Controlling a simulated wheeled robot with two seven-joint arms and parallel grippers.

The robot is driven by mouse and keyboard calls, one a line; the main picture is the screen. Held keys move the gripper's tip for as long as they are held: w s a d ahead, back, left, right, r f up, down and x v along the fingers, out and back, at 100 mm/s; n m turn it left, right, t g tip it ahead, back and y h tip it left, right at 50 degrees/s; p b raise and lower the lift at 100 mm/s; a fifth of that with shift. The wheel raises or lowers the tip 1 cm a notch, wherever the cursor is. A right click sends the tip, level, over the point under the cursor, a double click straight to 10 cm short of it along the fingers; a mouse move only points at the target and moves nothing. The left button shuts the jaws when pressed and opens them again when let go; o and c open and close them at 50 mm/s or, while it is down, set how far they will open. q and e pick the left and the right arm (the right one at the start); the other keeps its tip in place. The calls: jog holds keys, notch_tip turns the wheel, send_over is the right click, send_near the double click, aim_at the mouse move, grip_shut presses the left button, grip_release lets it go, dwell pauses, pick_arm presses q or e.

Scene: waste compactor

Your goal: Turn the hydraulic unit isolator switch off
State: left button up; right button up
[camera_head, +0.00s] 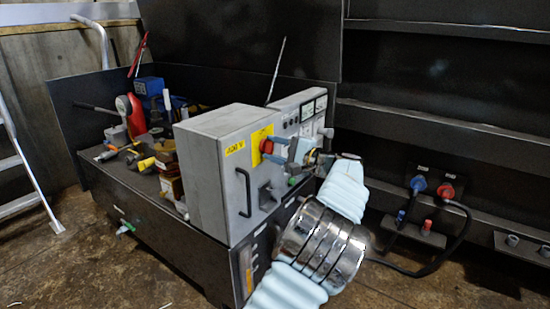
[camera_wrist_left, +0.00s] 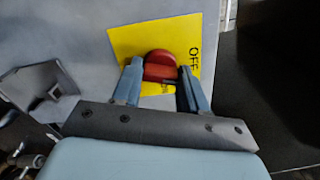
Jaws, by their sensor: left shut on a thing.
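The isolator switch is a red knob (camera_head: 266,146) on a yellow plate (camera_head: 258,137), on the front of a grey cabinet (camera_head: 212,172). In the left wrist view the red knob (camera_wrist_left: 160,62) sits between the two blue fingertips of my left gripper (camera_wrist_left: 160,72), which is shut on it. The yellow plate (camera_wrist_left: 140,40) behind it carries the word OFF, turned sideways at its right edge. In the head view my left gripper (camera_head: 272,150) reaches the knob from the right. The fingers hide part of the knob, and its exact turn angle is hard to tell. My right gripper is not in view.
A black handle (camera_head: 244,192) and a dark bracket (camera_head: 267,196) are on the cabinet front below the knob. A panel with gauges (camera_head: 308,108) stands to the right. Tools clutter the bench at left. Blue and red plugs (camera_head: 446,190) with cables are at the right wall.

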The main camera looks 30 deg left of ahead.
pick_arm(q)
jog(key=shift+f+n+b, duration=0.3)
jog(key=shift+n+b, duration=0.05)
jog(key=shift+n, duration=0.05)
jog(key=shift+d+r+n+b, duration=0.1)
jog(key=shift+r+n+b, duration=0.05)
jog(key=shift+n+b, duration=1.3)
jog(key=o, duration=1.1)
jog(key=shift+r, duration=0.1)
jog(key=shift+c, duration=0.2)
jog(key=s+d+p, duration=0.1)
jog(key=d, duration=1.2)
jog(key=shift+d, duration=0.35)
